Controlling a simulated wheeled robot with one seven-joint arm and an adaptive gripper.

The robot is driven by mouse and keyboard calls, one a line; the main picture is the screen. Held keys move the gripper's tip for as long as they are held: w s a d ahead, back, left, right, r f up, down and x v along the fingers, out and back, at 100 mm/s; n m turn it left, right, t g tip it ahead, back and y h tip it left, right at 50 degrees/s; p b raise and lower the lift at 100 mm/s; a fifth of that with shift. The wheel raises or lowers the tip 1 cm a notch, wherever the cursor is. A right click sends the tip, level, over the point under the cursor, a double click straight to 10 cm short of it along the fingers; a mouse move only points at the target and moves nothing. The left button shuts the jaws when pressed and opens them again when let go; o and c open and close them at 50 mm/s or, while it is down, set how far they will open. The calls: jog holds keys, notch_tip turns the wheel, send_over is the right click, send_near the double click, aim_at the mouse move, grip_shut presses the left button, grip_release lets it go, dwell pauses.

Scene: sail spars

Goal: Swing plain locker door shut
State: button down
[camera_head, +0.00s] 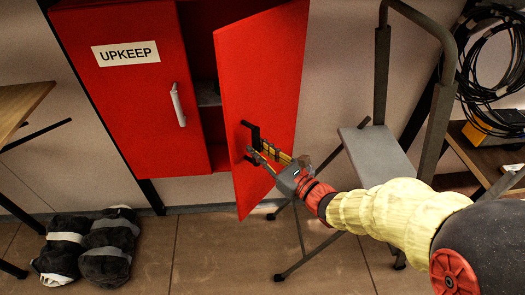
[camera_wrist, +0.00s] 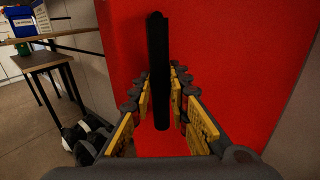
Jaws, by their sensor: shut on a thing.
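The plain red locker door (camera_head: 265,85) has no label and stands open to the right of the labelled door; it fills much of the wrist view (camera_wrist: 230,60). A black bar handle (camera_head: 253,138) is on it, upright between my fingers in the wrist view (camera_wrist: 158,70). My gripper (camera_head: 263,152) is shut on this handle, with yellow pads on both sides of it. The red locker door marked "UPKEEP" (camera_head: 150,110) is shut and has a pale handle (camera_head: 178,104). A dark opening with a grey shelf (camera_head: 208,94) shows between the two doors.
A step ladder (camera_head: 375,150) stands close to the right of the open door. Coiled black cables (camera_head: 490,60) hang at the far right. Dark and white bundles (camera_head: 105,245) lie on the floor at lower left. A wooden table (camera_head: 20,105) stands at the left edge.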

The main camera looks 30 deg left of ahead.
aim_at(241, 143)
jog(key=shift+s+f, duration=0.1)
jog(key=shift+s+a+b+x, duration=0.1)
jog(key=shift+s+b+x, duration=0.2)
jog(key=shift+x, duration=1)
jog(key=shift+s+a+b+x, duration=0.15)
jog(key=shift+b+x, duration=0.2)
jog(key=shift+x, duration=1)
jog(key=shift+s+b+x, duration=0.25)
jog(key=shift+b+x, duration=0.05)
jog(key=shift+x, duration=1)
jog(key=b+x, duration=0.1)
jog(key=x, duration=0.7)
jog(key=shift+w+b, duration=0.15)
jog(key=shift+b, duration=0.2)
jog(key=shift+d, duration=0.15)
jog(key=c, duration=1.7)
grip_release()
jog(key=shift+o, duration=0.4)
